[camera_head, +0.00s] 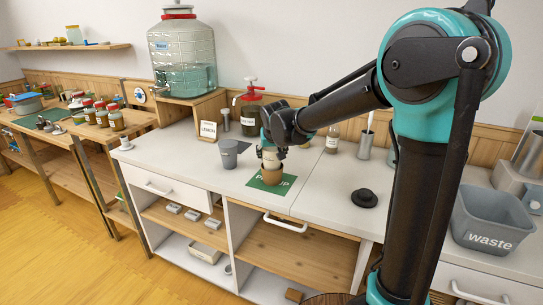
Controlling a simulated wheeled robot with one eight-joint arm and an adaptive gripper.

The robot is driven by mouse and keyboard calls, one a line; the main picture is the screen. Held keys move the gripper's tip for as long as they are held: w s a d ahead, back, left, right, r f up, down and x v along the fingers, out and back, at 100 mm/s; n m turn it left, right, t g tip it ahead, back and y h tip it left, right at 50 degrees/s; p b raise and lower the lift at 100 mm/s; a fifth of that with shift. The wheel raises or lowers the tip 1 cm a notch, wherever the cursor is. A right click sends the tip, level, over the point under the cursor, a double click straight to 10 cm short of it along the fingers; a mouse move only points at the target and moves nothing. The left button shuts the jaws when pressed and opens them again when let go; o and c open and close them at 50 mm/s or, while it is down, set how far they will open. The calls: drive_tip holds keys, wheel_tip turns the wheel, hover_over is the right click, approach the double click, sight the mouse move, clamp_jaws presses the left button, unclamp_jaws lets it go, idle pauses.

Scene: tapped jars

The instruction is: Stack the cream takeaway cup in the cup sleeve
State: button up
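The cream takeaway cup (269,158) is under my gripper, upright, with its lower end at the mouth of the brown cup sleeve (272,175). How far it sits inside the sleeve cannot be made out. The sleeve stands upright on a green mat (258,184) with white lettering on the worktop. My gripper (272,147) points down at the cup's upper part, and a dark finger shows at its right side. The fingers are too small and partly hidden to tell whether they are closed on the cup.
A grey cup (228,154) stands left of the mat. A black lid-like disc (364,198) lies to the right. A grey waste bin (493,220) stands far right.

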drive_tip(key=shift+f, duration=0.1)
drive_tip(key=shift+f, duration=0.35)
drive_tip(key=shift+f, duration=0.15)
drive_tip(key=o, duration=1)
drive_tip(key=shift+r, duration=0.3)
drive_tip(key=v, duration=1.2)
drive_tip(key=shift+r, duration=0.3)
